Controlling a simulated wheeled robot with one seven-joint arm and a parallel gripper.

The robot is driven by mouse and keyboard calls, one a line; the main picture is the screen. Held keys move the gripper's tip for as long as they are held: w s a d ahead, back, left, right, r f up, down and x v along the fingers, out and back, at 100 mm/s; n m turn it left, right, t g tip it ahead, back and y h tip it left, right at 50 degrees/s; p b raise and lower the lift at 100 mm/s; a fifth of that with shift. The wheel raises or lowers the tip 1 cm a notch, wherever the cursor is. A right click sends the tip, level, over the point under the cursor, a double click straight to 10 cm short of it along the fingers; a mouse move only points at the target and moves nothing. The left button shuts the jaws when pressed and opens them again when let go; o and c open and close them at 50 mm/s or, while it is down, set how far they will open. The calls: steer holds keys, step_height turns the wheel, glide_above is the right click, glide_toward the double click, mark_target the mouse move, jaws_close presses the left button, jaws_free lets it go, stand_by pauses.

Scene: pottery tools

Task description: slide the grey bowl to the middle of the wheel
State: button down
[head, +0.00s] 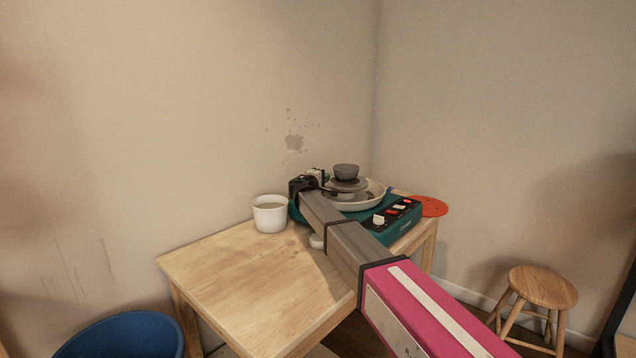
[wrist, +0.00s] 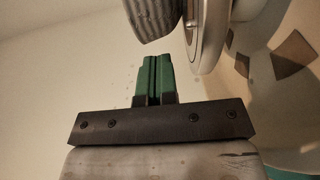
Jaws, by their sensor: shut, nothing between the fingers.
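The grey bowl (head: 346,171) stands upright on the grey wheel (head: 350,185) in the head view. How far it sits from the middle is hard to tell there. In the wrist view the ribbed bowl (wrist: 152,18) is at the top, against the wheel disc (wrist: 207,38), which shows edge-on. My gripper (head: 331,191) is at the left side of the wheel in the head view. In the wrist view its green fingers (wrist: 153,58) are shut and empty. Their tips are close to the bowl's side, with a small gap showing in the picture.
A cream splash pan (head: 376,199) surrounds the wheel on its green base (head: 385,226). A white pot (head: 269,217) stands left of it on the wooden table (head: 235,280). A red disc (head: 431,207) lies behind right. The table's front left is clear.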

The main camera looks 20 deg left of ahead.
mark_target(341, 175)
steer(key=w+d, duration=0.1)
steer(key=d, duration=0.2)
steer(key=shift+w, duration=0.35)
steer(key=shift+w+d, duration=0.15)
steer(key=shift+d, duration=0.1)
steer(key=shift+w+d, duration=0.25)
steer(key=shift+d, duration=0.25)
steer(key=shift+w+d, duration=0.25)
steer(key=shift+d, duration=0.2)
